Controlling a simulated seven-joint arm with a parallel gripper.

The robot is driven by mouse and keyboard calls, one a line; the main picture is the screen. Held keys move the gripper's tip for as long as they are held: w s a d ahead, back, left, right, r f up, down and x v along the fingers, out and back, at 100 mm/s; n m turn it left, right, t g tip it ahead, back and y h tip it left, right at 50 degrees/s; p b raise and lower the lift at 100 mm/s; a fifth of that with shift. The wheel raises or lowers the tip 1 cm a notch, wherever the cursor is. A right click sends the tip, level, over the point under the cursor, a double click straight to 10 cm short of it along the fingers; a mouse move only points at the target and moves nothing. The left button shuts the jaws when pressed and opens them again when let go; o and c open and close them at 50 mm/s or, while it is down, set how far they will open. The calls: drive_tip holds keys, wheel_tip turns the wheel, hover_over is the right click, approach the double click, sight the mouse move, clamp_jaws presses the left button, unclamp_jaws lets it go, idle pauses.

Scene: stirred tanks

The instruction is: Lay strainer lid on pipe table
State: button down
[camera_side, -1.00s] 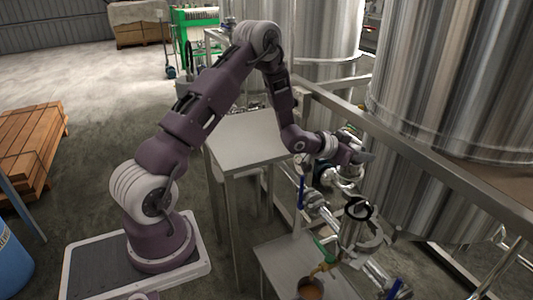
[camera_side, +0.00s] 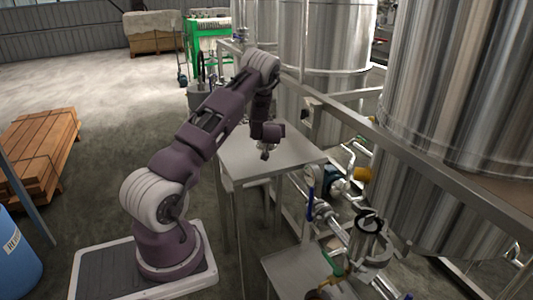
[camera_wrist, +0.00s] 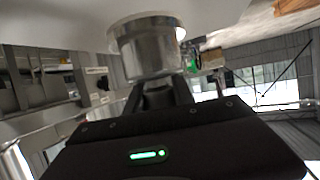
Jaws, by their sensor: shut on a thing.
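The strainer lid (camera_wrist: 148,45) is a short shiny metal cylinder with a wider flange. In the wrist view it is gripped at the tips of my gripper (camera_wrist: 160,92). In the side view, my gripper (camera_side: 265,153) points down over the grey pipe table (camera_side: 238,164), near the middle of its top. The lid is small there and hard to tell apart from the fingers. The table's pale top (camera_wrist: 70,14) also seems to fill the upper edge of the wrist view, close to the lid. I cannot tell whether the lid touches it.
A rail (camera_side: 420,165) runs along the right, before large steel tanks (camera_side: 455,80). Pipework with a black ring (camera_side: 370,222) stands at the lower right, beside a lower metal table (camera_side: 290,272). The visible tabletop around my gripper looks clear.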

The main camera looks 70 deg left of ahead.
wheel_tip(320, 180, down, 6)
drive_tip(key=shift+w+f, duration=0.1)
drive_tip(key=c, duration=1.1)
unclamp_jaws()
drive_tip(key=shift+f, duration=0.1)
